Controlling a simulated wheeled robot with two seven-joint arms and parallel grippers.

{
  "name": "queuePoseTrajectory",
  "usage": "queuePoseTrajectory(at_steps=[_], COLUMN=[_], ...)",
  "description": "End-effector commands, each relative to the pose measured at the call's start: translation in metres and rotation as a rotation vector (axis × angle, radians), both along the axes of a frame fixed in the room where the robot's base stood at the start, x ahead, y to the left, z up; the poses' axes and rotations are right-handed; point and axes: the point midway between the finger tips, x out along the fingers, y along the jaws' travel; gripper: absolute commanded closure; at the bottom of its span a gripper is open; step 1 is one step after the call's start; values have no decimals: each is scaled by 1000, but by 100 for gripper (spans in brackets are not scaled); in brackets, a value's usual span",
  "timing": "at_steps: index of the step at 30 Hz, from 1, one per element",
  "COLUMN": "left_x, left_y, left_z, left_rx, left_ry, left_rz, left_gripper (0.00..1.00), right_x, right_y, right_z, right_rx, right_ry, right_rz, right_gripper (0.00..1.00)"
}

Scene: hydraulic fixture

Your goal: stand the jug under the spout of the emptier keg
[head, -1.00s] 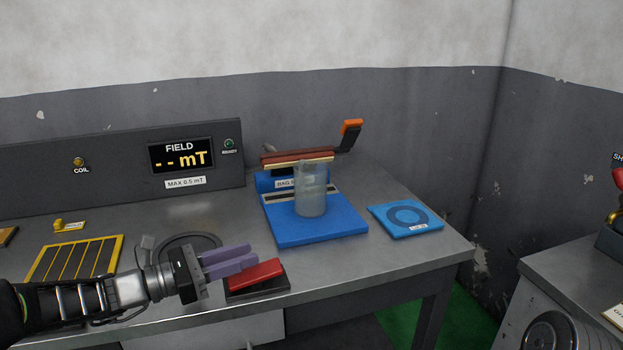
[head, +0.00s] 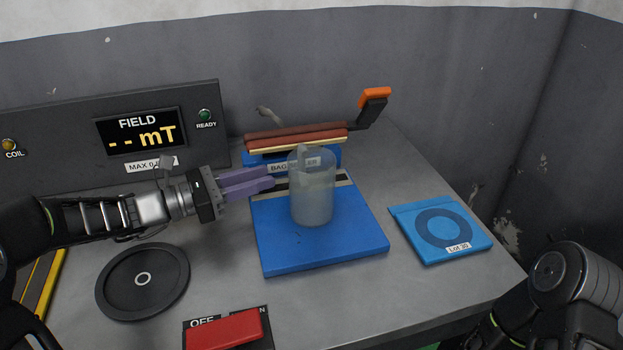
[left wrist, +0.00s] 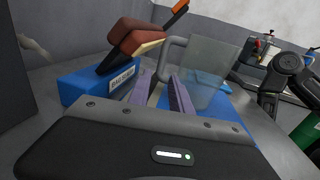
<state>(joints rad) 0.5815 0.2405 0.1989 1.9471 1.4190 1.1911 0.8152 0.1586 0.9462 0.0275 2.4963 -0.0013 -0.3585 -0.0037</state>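The jug (head: 312,190) is a clear, frosted vessel standing upright on the blue base plate (head: 330,257) of the bag sealer. My left gripper (head: 272,180) is just left of the jug in the head view, its purple fingers pointing at it. In the left wrist view the jug (left wrist: 212,72) is ahead and its handle (left wrist: 164,62) faces me. The fingers (left wrist: 162,98) are apart there, with the handle beyond the gap; I cannot tell whether they touch it. My right arm shows at lower right, its gripper out of view. No keg or spout shows.
The sealer's bar (head: 295,139) with its orange-tipped lever (head: 374,96) stands behind the jug. A blue Lot 20 pad (head: 476,242) lies to the right. A black disc (head: 143,281) and a red switch (head: 224,331) are in front. The field panel (head: 60,145) stands at back left.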

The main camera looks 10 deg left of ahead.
Motion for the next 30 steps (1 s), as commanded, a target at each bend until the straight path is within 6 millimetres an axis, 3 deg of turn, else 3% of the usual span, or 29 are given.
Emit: queuePoseTrajectory(at_steps=[12, 23, 30], left_x=[14, 16, 32], left_y=[-22, -26, -55], left_z=[0, 0, 1], left_rx=[0, -1, -1], left_ry=[0, -1, 0], left_rz=[-1, -1, -4], left_gripper=[75, 75, 75], right_x=[1, 1, 1], right_y=[0, 0, 0], right_z=[-1, -1, -2], right_rx=[0, 0, 0], right_ry=[-1, -1, -1], right_rz=[0, 0, 0], right_gripper=[100, 100, 100])
